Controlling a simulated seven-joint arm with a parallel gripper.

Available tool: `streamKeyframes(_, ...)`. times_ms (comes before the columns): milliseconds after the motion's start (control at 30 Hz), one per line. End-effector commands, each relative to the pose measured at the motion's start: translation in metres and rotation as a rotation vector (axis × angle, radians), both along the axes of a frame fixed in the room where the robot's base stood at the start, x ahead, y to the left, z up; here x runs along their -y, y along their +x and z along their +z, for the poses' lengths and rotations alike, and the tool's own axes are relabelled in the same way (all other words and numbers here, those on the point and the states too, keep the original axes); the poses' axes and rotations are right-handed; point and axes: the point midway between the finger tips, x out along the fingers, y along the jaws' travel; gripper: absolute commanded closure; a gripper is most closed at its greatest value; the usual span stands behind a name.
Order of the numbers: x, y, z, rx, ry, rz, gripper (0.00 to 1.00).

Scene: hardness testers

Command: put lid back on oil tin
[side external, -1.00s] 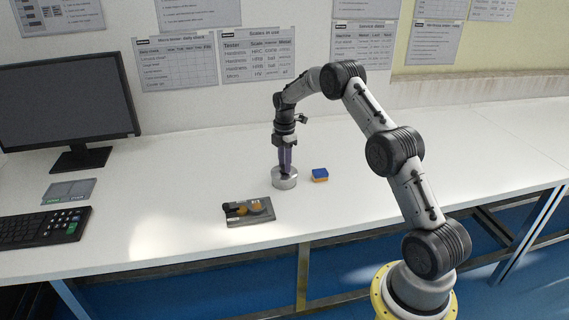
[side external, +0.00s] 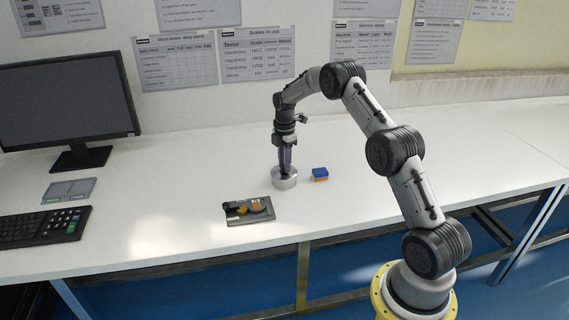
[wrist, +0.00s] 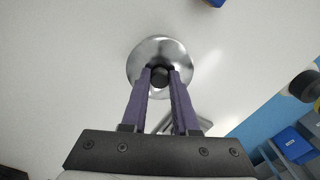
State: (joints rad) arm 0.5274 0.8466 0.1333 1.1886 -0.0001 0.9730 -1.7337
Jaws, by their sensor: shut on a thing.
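The oil tin (side external: 285,182) is a short, round, silvery can standing on the white bench, directly below my gripper (side external: 286,171). In the wrist view, a round shiny metal lid (wrist: 160,47) with a black knob (wrist: 160,77) lies at the fingertips. The purple fingers of my gripper (wrist: 160,73) are closed around the knob. The lid is at the top of the tin. I cannot tell whether it is fully seated or slightly above the rim. In the wrist view the lid hides the tin's opening.
A grey tray (side external: 252,220) with dark and orange items lies in front, to the left. A keyboard (side external: 45,227), a grey pad (side external: 68,190) and a monitor (side external: 65,100) are at far left. The bench's right side is clear.

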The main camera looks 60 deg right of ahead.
Motion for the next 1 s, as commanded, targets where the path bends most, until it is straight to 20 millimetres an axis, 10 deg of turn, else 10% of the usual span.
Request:
streamKeyframes(367,0.0000,0.0000,-0.0003,0.001,0.000,0.000,1.00)
streamKeyframes(400,0.0000,0.0000,-0.0003,0.001,0.000,0.000,0.68)
streamKeyframes(567,0.0000,0.0000,-0.0004,0.000,0.000,0.000,0.40)
streamKeyframes(800,-0.0001,-0.0002,-0.0007,0.000,0.000,0.000,0.35)
streamKeyframes(1000,-0.0001,-0.0002,-0.0008,0.000,0.000,0.000,0.07)
